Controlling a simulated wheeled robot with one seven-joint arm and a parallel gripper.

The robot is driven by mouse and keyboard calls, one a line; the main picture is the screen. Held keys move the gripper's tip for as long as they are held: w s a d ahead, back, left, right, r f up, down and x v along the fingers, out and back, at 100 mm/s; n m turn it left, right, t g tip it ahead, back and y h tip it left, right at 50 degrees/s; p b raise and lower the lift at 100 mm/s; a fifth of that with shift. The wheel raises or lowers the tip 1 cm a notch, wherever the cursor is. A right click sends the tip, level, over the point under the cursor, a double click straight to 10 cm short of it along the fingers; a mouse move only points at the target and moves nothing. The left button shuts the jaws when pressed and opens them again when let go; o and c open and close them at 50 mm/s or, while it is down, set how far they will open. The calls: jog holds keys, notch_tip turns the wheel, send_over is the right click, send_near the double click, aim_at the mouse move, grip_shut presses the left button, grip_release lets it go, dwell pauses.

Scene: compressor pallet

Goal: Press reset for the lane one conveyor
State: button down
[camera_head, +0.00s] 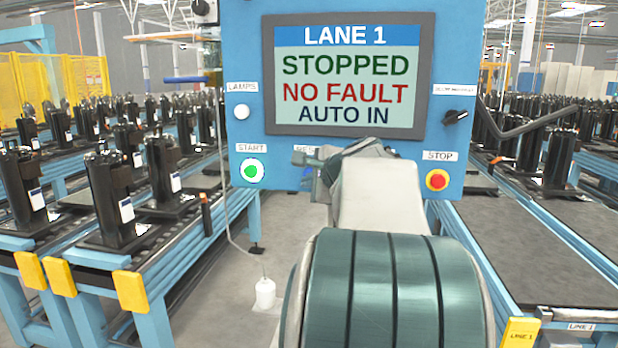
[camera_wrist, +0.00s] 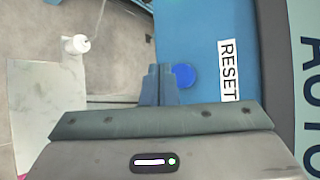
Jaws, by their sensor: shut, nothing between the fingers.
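The blue panel (camera_head: 245,70) carries a screen (camera_head: 348,75) reading LANE 1, STOPPED, NO FAULT, AUTO IN. The blue reset button (camera_wrist: 183,76) sits beside its RESET label (camera_wrist: 229,70) in the wrist view. In the head view my arm covers most of that button and part of its label (camera_head: 303,149). My gripper (camera_wrist: 158,72) is shut and empty, its fingertips just beside the button in the wrist view; I cannot tell whether they touch it. In the head view my gripper (camera_head: 318,165) is in front of the panel's lower middle.
A green START button (camera_head: 250,171) is left of my gripper, and a red STOP button (camera_head: 437,180) on yellow is right. A selector knob (camera_head: 455,117) and a white lamp (camera_head: 242,112) are above. Conveyors with black compressors (camera_head: 110,195) flank the panel. A white bottle-like object (camera_head: 265,294) hangs low.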

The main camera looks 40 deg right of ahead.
jog(key=s+a, duration=0.2)
jog(key=shift+s+a, duration=0.1)
jog(key=shift+a, duration=0.2)
dwell(0.7)
jog(key=s+a+f+n+g+y, duration=0.2)
jog(key=a+f+n, duration=0.4)
jog(key=a, duration=0.4)
jog(key=s+a+f+n+g+y, duration=0.2)
jog(key=a+f+n, duration=0.35)
jog(key=a, duration=0.45)
jog(key=s+a+f+n+g+h, duration=0.1)
jog(key=s+a+f+n+g, duration=0.4)
jog(key=s+a+f+n, duration=0.4)
jog(key=s+f+n, duration=0.3)
jog(key=s, duration=0.1)
jog(key=shift+s+h, duration=0.2)
jog(key=shift+h, duration=0.2)
jog(key=shift+f, duration=0.1)
